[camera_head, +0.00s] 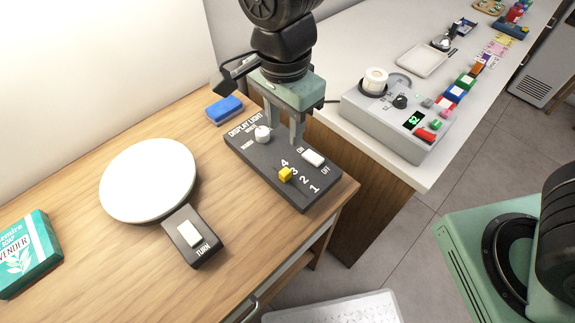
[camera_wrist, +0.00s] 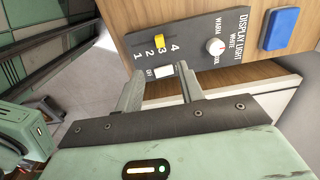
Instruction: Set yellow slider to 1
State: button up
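The yellow slider (camera_head: 286,174) sits on the dark display-light panel (camera_head: 246,150), beside a row of numbers 4 to 1. It stands by the 3, nearer the 4 end than the 1. The slider also shows in the wrist view (camera_wrist: 160,41), beside the 3. My gripper (camera_head: 283,137) points down over the panel, near the knob and the switch, behind the slider in the head view. Its two fingers are apart with nothing between them, as the wrist view also shows (camera_wrist: 160,88). Neither finger appears to touch the slider.
The panel also has a white round knob (camera_head: 262,134) and a white ON/OFF switch (camera_head: 313,158). A blue block (camera_head: 224,109) lies behind it. A white turntable (camera_head: 148,180) with a TURN switch (camera_head: 190,234) is at left. A grey device (camera_head: 390,125) stands on the white counter at right.

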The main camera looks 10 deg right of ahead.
aim_at(285, 172)
notch_tip(285, 172, down, 14)
jog(key=shift+r+p, duration=0.25)
jog(key=shift+p, duration=0.2)
grip_shut()
